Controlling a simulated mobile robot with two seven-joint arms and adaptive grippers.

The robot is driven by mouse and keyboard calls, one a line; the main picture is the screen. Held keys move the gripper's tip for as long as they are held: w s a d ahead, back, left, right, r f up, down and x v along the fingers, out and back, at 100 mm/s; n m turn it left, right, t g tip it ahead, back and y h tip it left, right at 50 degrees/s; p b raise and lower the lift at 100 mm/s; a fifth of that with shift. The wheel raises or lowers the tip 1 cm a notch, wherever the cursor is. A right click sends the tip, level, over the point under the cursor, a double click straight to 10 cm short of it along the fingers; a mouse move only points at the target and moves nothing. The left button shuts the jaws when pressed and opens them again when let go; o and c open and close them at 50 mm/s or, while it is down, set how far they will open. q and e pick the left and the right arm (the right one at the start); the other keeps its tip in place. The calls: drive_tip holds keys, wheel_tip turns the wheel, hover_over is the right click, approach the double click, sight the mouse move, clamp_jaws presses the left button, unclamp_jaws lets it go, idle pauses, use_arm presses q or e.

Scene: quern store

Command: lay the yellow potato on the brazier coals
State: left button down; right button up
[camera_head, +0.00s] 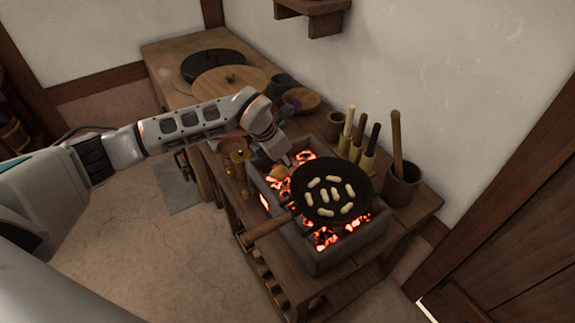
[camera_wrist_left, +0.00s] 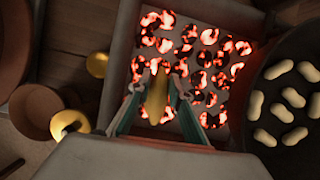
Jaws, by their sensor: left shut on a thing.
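The yellow potato (camera_wrist_left: 156,98) is held between the two fingers of my left gripper (camera_wrist_left: 158,84), which is shut on it. In the head view the potato (camera_head: 279,173) shows as a small yellow-orange patch below my left gripper (camera_head: 279,165). The brazier (camera_head: 318,258) is a grey box with glowing red and dark coals (camera_wrist_left: 205,58). In the wrist view the potato is over the near-left part of the coals. I cannot tell whether it touches them. My right gripper is in neither view.
Brass items (camera_head: 238,158) stand left of the brazier. Upright-handled tools (camera_head: 370,150) and a pot (camera_head: 401,190) stand behind.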

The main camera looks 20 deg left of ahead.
sight(274, 170)
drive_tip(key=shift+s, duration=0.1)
use_arm(q)
drive_tip(key=shift+f, duration=0.1)
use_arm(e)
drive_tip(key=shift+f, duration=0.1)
use_arm(q)
drive_tip(key=shift+f, duration=0.15)
drive_tip(key=c, duration=1.8)
unclamp_jaws()
drive_tip(key=p+v, duration=0.2)
drive_tip(key=v, duration=0.8)
drive_tip(key=shift+r, duration=0.4)
drive_tip(key=shift+v, duration=0.85)
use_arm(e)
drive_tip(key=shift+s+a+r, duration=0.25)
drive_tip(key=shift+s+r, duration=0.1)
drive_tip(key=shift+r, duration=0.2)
